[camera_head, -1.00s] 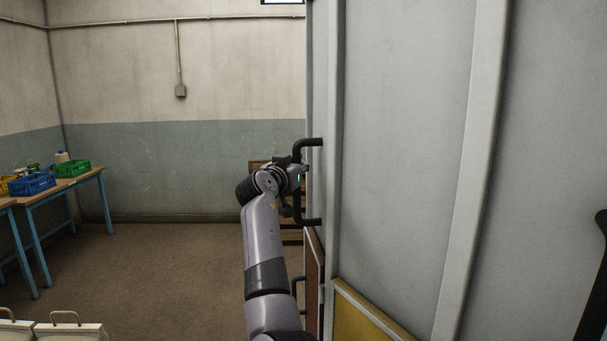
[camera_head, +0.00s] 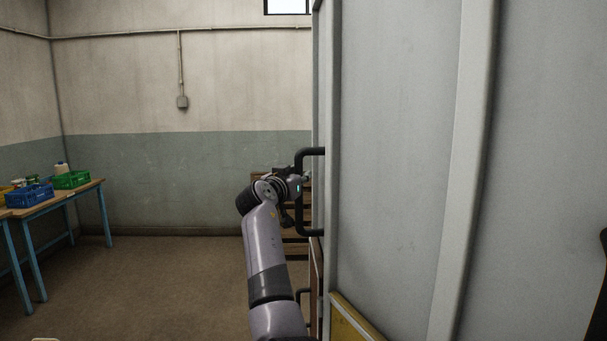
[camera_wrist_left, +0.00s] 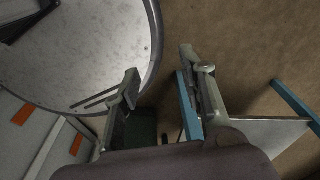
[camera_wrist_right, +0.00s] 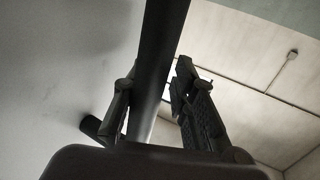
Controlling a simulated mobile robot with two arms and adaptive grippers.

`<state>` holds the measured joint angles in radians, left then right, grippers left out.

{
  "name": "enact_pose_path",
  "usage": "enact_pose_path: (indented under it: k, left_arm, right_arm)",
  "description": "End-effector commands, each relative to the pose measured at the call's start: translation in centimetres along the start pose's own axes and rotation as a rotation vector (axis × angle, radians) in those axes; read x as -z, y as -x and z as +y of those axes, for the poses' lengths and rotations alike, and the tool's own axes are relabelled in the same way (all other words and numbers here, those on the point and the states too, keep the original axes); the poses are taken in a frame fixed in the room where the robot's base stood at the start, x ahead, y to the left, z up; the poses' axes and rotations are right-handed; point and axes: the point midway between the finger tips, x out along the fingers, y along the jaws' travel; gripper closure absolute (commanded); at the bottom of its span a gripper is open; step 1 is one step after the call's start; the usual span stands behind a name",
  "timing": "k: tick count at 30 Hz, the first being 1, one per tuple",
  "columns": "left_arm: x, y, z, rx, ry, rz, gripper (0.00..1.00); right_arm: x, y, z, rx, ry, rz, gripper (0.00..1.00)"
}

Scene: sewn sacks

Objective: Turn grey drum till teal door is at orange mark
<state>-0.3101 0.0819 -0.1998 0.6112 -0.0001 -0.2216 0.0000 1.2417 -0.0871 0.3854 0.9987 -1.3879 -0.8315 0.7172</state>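The tall grey drum (camera_head: 400,150) fills the right side of the head view. Light vertical ribs run down it, and a black bar handle (camera_head: 299,165) stands out at its left edge. My right gripper (camera_head: 304,186) is at this handle, partly hidden. In the right wrist view the black handle bar (camera_wrist_right: 160,60) runs between the fingers of my right gripper (camera_wrist_right: 155,80), which appear closed on it. My left gripper (camera_wrist_left: 160,75) is open and empty in the left wrist view.
A blue-legged table (camera_head: 88,188) with a blue crate (camera_head: 30,195) and a green crate (camera_head: 72,180) stands at the left wall. Wooden slats (camera_head: 293,250) show behind my arm. A round grey top (camera_wrist_left: 85,55) lies beside my left gripper. Floor (camera_head: 150,280) is clear mid-left.

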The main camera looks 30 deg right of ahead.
Motion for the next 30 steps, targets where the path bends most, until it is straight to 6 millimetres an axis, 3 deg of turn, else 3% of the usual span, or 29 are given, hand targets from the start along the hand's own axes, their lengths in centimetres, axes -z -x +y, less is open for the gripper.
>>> enact_pose_path:
  k: [1,9,16,30]
  left_arm:
    - [0.1,0.0,-0.1,0.001,0.000,0.001,0.62]
    - [1.4,0.0,-0.3,0.004,0.000,0.020,0.62]
    - [2.2,0.1,-0.3,0.004,0.000,0.034,0.62]
    - [1.0,0.1,0.1,0.003,0.000,0.014,0.62]
  right_arm:
    - [-0.4,0.4,-0.8,0.016,0.002,-0.005,0.80]
    - [0.0,0.6,-0.4,0.013,-0.002,-0.003,0.62]
    - [0.2,0.3,0.1,0.009,-0.005,0.001,0.62]
    - [0.2,-0.1,0.5,0.005,-0.007,-0.001,0.62]
